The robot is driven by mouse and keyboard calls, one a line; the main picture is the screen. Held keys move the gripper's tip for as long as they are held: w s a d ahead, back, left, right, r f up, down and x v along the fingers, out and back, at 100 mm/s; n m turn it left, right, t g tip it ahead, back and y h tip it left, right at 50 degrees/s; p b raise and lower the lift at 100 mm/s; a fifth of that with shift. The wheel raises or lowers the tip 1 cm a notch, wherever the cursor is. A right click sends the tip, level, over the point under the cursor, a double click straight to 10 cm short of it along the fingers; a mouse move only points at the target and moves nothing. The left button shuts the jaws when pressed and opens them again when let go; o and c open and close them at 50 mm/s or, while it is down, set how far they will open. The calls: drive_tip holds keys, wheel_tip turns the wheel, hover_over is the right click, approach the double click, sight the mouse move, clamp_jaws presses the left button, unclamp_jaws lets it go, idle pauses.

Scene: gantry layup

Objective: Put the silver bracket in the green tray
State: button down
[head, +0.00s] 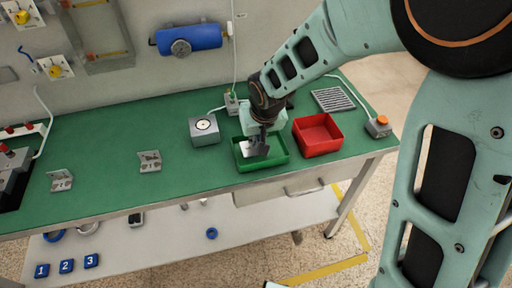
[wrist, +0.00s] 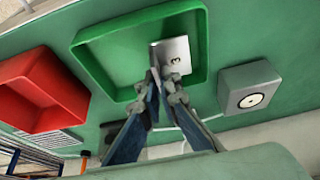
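The silver bracket (head: 254,151) is held between the fingertips of my gripper (head: 263,141). The wrist view shows the bracket (wrist: 173,58) as a bright plate with holes, against the inside of the green tray. My gripper (wrist: 156,82) is shut on its near edge there. The green tray (head: 264,167) sits near the front edge of the bench. In the wrist view the tray (wrist: 118,55) holds nothing else that I can see. The bracket is over or within the tray; I cannot tell if it touches the floor.
A red tray (head: 318,135) stands right of the green tray, and a grey box with a round dial (head: 204,131) stands left. Two other brackets, one mid-bench (head: 150,161) and one farther left (head: 61,180), lie on the green bench top (head: 105,145). A grille (head: 333,99) lies behind the red tray.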

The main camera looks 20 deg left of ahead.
drive_tip(key=shift+f+b, duration=0.4)
drive_tip(key=shift+f, duration=0.7)
drive_tip(key=shift+f, duration=0.15)
drive_tip(key=c, duration=2.2)
unclamp_jaws()
drive_tip(key=shift+o, duration=0.2)
drive_tip(key=shift+s+d+r, duration=0.1)
drive_tip(key=shift+r, duration=0.35)
drive_tip(key=p+v, duration=0.1)
drive_tip(key=v, duration=1)
drive_tip(key=shift+r+p, duration=0.25)
drive_tip(key=shift+p, duration=0.05)
